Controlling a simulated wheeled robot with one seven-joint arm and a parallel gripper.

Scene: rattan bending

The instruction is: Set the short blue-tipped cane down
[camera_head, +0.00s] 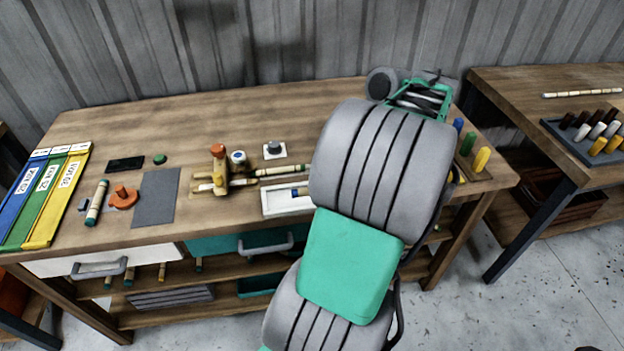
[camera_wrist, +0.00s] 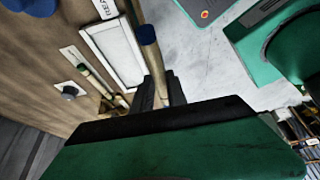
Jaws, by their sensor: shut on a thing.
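The short blue-tipped cane (camera_wrist: 149,38) is in my gripper (camera_wrist: 160,92), its blue end and pale shaft sticking out past the dark jaws in the wrist view. The gap between cane and table cannot be told.
A small grey knob on a white plate (camera_head: 274,150) is farther back. Coloured pegs (camera_head: 481,158) stand at the right end. A grey mat (camera_head: 156,198) lies clear at left.

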